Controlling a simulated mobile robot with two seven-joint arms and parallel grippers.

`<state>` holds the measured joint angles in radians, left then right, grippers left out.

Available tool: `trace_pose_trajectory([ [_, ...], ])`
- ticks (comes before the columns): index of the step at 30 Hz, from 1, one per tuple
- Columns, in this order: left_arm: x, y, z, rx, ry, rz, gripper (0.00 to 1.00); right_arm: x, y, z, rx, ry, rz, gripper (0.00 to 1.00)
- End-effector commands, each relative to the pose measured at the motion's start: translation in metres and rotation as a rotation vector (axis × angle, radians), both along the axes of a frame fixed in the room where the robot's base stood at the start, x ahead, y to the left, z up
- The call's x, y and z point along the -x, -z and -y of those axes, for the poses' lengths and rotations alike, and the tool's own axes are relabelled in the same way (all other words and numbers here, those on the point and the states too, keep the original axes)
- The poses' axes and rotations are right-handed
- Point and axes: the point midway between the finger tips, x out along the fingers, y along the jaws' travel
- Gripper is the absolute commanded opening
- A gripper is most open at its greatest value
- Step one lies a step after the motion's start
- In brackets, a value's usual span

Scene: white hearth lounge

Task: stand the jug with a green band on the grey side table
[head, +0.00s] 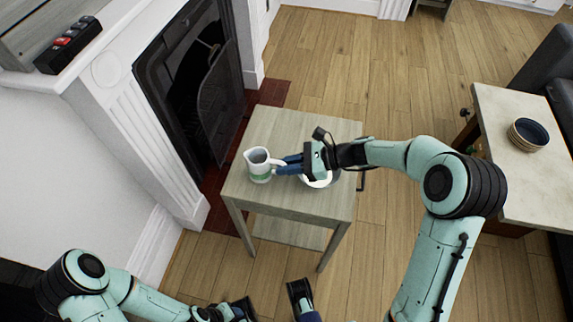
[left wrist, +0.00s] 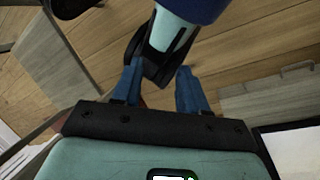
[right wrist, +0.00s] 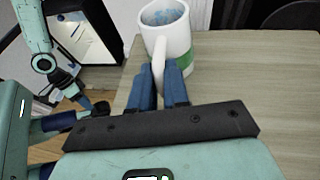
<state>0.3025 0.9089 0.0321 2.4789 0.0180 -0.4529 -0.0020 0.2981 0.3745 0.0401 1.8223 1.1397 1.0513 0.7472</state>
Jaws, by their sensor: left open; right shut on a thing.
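The white jug with a green band (head: 260,166) is upright at the left part of the grey side table (head: 290,125). My right gripper (head: 285,165) is shut on the jug's handle, coming from the right. In the right wrist view the jug (right wrist: 168,38) stands just past the blue fingers (right wrist: 161,78), which hide its lower part. I cannot tell whether its base touches the tabletop. My left gripper (left wrist: 160,82) is open and empty, low in front of my body, away from the table.
A white round dish (head: 318,181) on the side table is partly hidden under my right gripper. A fireplace (head: 195,85) stands close on the left. A pale-topped table (head: 500,95) with stacked bowls (head: 527,134) is on the right. The side table's back part is bare.

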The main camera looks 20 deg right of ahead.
Motion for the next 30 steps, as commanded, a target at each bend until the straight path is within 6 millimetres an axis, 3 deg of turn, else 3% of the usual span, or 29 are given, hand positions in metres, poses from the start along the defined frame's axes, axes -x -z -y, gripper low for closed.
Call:
trace_pose_trajectory([
  [2, -0.001, 0.002, -0.001, -0.001, -0.001, 0.004, 0.43, 0.0, 0.002, 0.0, -0.001, 0.0, 0.0, 0.0],
  [3, -0.001, 0.001, -0.001, -0.001, -0.001, 0.004, 0.43, 0.0, 0.002, 0.0, 0.0, 0.0, 0.0, 0.28],
  [4, -0.001, 0.001, -0.001, -0.001, -0.001, 0.004, 0.43, 0.0, 0.002, 0.0, 0.0, 0.0, 0.0, 0.38],
  [5, -0.001, 0.001, -0.001, -0.001, -0.001, 0.004, 0.43, 0.0, 0.002, 0.0, 0.0, 0.0, 0.0, 0.41],
  [17, 0.002, -0.002, 0.001, 0.002, 0.001, -0.004, 0.43, 0.002, -0.004, 0.007, 0.002, 0.003, 0.0, 0.41],
  [30, 0.012, -0.016, 0.004, 0.013, 0.013, -0.035, 0.43, 0.03, -0.036, 0.083, 0.001, 0.003, 0.001, 0.41],
])
